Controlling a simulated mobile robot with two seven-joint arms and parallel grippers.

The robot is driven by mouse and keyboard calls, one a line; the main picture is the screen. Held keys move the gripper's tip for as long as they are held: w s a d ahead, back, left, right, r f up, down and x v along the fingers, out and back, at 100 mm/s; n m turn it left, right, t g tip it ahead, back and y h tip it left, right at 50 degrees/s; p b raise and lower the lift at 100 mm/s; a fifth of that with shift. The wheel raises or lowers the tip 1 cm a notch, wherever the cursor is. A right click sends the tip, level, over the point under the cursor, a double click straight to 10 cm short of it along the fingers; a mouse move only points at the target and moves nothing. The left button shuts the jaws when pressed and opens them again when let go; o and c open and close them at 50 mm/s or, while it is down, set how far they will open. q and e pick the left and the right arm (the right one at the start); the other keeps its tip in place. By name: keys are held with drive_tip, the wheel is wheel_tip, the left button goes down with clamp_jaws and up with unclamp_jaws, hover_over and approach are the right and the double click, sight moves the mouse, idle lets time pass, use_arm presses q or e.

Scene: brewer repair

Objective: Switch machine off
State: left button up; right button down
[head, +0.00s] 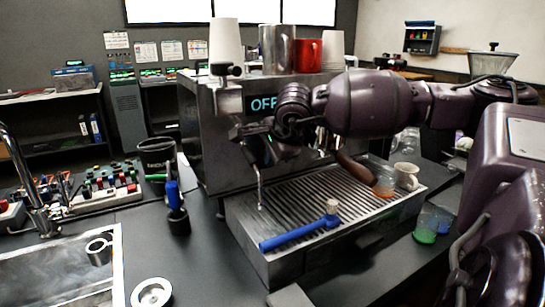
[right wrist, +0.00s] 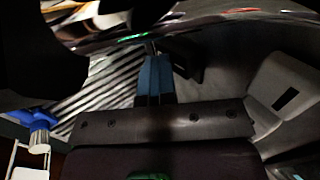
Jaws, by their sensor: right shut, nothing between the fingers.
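The espresso machine (head: 205,135) stands on the counter in the middle of the head view. Its front display (head: 261,103) reads "OFF", partly hidden by my right arm. My right gripper (head: 256,141) is shut and empty in front of the machine's upper left front, close to the steam wand (head: 260,188); I cannot tell whether it touches the machine. The switch cannot be made out behind the arm. In the dark right wrist view, the slatted drip tray (right wrist: 105,85) shows beyond the wrist. My left gripper is not in view.
A brown handle (head: 356,169) juts out under the arm. Cups (head: 226,42) stand on top. A blue-handled tool (head: 177,208) stands left.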

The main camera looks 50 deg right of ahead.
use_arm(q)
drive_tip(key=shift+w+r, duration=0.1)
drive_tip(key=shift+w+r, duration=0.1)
use_arm(e)
drive_tip(key=shift+w+r, duration=0.2)
drive_tip(key=shift+r, duration=0.5)
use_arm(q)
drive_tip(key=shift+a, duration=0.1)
use_arm(e)
drive_tip(key=shift+r, duration=0.15)
